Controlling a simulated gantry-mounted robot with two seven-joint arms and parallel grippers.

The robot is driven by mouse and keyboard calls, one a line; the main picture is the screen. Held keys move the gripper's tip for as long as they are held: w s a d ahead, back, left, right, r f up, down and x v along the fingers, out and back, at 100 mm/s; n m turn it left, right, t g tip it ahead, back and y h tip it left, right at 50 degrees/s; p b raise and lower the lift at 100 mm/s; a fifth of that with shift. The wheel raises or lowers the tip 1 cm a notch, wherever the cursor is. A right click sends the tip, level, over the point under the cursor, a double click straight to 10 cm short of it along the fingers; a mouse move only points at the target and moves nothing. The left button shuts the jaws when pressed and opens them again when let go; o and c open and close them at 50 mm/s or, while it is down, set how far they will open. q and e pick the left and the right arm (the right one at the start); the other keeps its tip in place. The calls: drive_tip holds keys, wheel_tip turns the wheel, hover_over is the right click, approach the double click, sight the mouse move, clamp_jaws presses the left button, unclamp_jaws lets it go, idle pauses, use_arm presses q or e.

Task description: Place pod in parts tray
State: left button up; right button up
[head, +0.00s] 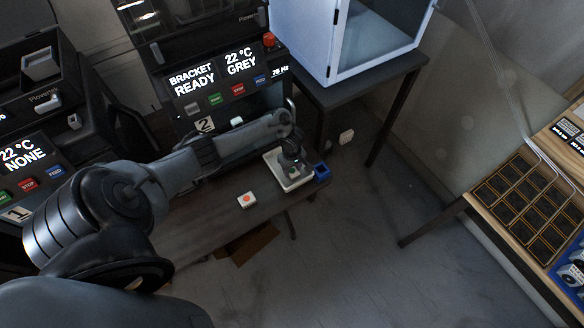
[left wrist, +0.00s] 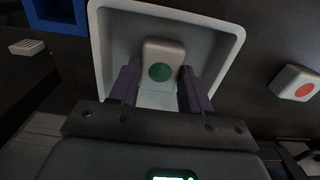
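A white pod with a green dot (left wrist: 162,66) sits inside the pale parts tray (left wrist: 228,45), seen in the left wrist view. The tray (head: 291,187) also shows in the head view, on the dark bench below printer 2. My left gripper (left wrist: 160,72) reaches down into the tray with one finger on each side of the pod. The fingers are apart, with a narrow gap visible at the pod's left side. In the head view my left gripper (head: 293,158) hides most of the tray's inside. My right gripper is in neither view.
A white block with an orange dot (head: 247,200) lies on the bench left of the tray; it also shows in the left wrist view (left wrist: 298,83). A small blue box (head: 322,172) stands beside the tray at the bench end. Printer 2 (head: 213,85) stands behind.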

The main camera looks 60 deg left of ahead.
use_arm(q)
drive_tip(key=o, duration=0.4)
drive_tip(key=shift+o, duration=0.2)
